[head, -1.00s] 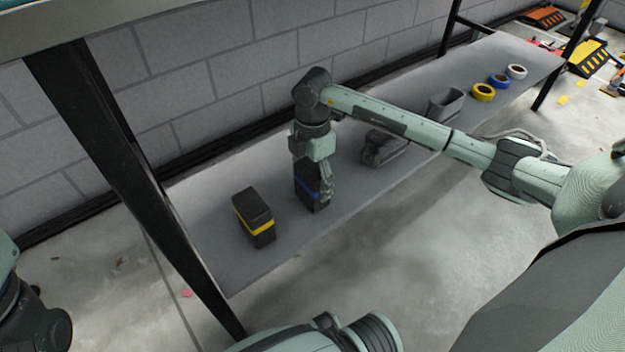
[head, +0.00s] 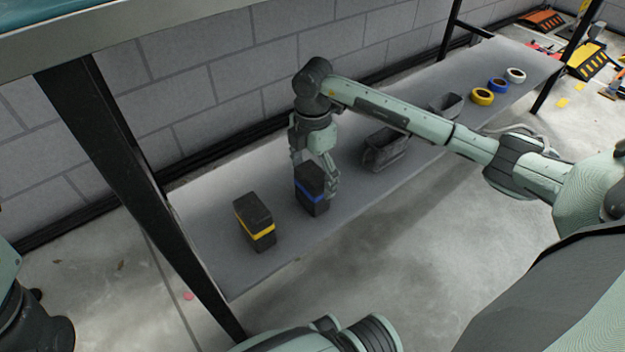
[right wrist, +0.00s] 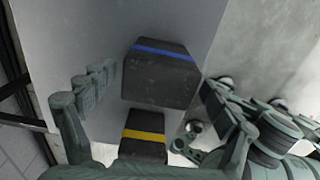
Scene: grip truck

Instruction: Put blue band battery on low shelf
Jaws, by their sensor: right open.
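The blue band battery (head: 311,188), a dark block with a blue stripe, stands upright on the low shelf (head: 300,240). My right gripper (head: 316,180) is open just behind and beside it, fingers pointing down. In the right wrist view the blue band battery (right wrist: 160,75) lies ahead between the spread fingers of my right gripper (right wrist: 150,110), with visible gaps. A yellow band battery (head: 254,222) stands to its left on the shelf; it also shows in the right wrist view (right wrist: 143,140). My left gripper is not clearly shown.
Dark grey bins (head: 386,150) and several tape rolls (head: 482,97) stand farther right along the shelf. A black shelf post (head: 130,180) rises at the left. The upper shelf edge (head: 110,32) overhangs the top left. A block wall (head: 240,70) is behind.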

